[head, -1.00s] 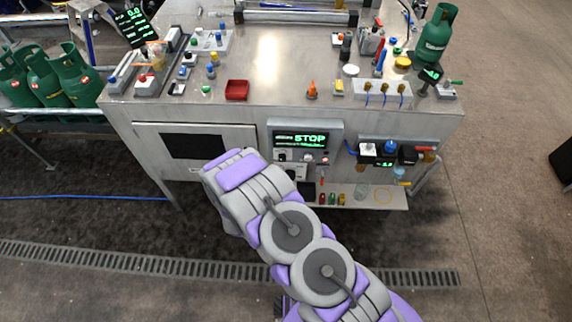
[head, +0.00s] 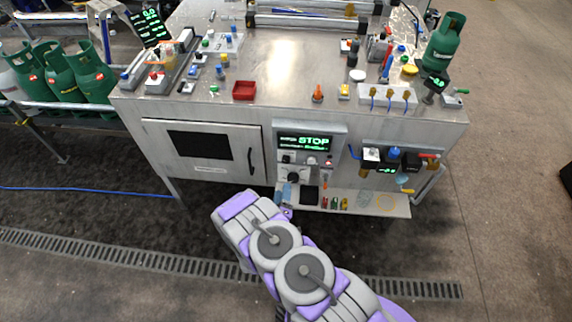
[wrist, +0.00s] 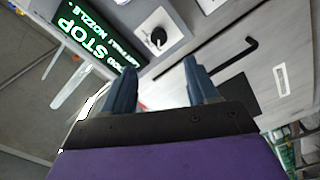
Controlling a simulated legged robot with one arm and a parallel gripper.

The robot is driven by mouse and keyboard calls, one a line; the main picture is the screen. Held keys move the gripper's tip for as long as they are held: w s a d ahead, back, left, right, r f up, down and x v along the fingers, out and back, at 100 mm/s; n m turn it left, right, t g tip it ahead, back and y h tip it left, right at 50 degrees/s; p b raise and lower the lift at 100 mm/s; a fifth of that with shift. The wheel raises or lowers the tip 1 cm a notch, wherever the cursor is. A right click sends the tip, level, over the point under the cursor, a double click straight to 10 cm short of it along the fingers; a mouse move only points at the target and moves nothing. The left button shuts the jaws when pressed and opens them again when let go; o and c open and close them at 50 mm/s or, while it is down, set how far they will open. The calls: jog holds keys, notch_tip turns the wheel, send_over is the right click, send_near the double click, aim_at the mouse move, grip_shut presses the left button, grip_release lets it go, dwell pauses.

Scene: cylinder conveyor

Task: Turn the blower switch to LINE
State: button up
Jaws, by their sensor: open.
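A control panel (head: 338,150) on the cabinet front has a green-lit display (head: 303,142) reading STOP. A black rotary knob (head: 293,175) sits below the display. A black knob on a white plate also shows in the wrist view (wrist: 158,38), just beyond my fingertips. I cannot read its position labels or tell where LINE is. My gripper (wrist: 160,75) is open and empty, its two blue-grey fingers apart. The knob lies ahead of the gap between the fingers, not touched as far as I can see. The wrist view is tilted; the STOP display (wrist: 92,32) is at its upper left.
A cabinet door with a black handle (head: 250,155) is left of the panel. A shelf (head: 385,210) with small coloured parts is below it. The bench top (head: 280,65) above holds several parts.

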aim_at(286, 162)
jog(key=w+b, duration=0.1)
jog(key=w, duration=0.3)
jog(key=w+b, duration=0.1)
jog(key=w, duration=0.4)
jog(key=w+b, duration=0.1)
jog(key=w, duration=0.4)
jog(key=shift+d, duration=0.35)
jog(key=shift+c, duration=0.2)
jog(key=c, duration=1)
jog(key=shift+s+m+p, duration=0.1)
jog(key=shift+m+p, duration=0.2)
jog(key=shift+p, duration=0.1)
jog(key=m+p, duration=0.4)
jog(key=shift+a, duration=0.15)
jog(key=shift+f+m+p, duration=0.1)
jog(key=shift+m+p, duration=1.35)
jog(key=shift+m, duration=0.55)
jog(key=shift+f, duration=0.1)
